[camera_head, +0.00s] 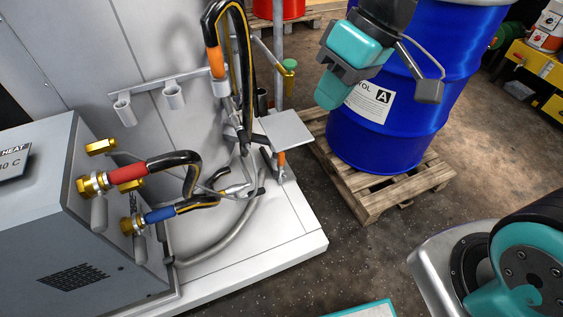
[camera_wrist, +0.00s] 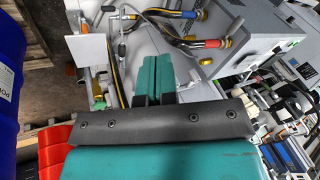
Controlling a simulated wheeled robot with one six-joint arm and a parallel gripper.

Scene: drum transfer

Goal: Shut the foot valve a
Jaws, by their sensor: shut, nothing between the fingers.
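I cannot tell for certain which part is foot valve a; no label for it is readable. A small fitting with an orange part (camera_head: 282,160) stands below a grey plate (camera_head: 288,132) beside the white panel. A yellow and green fitting (camera_head: 289,66) is higher up by the grey post. My gripper (camera_head: 330,92) is shut and empty, in front of the blue drum (camera_head: 430,70) and to the right of these fittings. In the wrist view its teal fingers (camera_wrist: 153,73) are together, pointing at the panel side. A yellow-green fitting (camera_wrist: 100,92) is left of them.
The blue drum, labelled A, stands on a wooden pallet (camera_head: 375,200). A grey heater box (camera_head: 60,210) carries hoses with red (camera_head: 127,174) and blue (camera_head: 160,215) collars. A black hose (camera_head: 240,40) loops above the plate. Dark floor between the base and pallet is clear.

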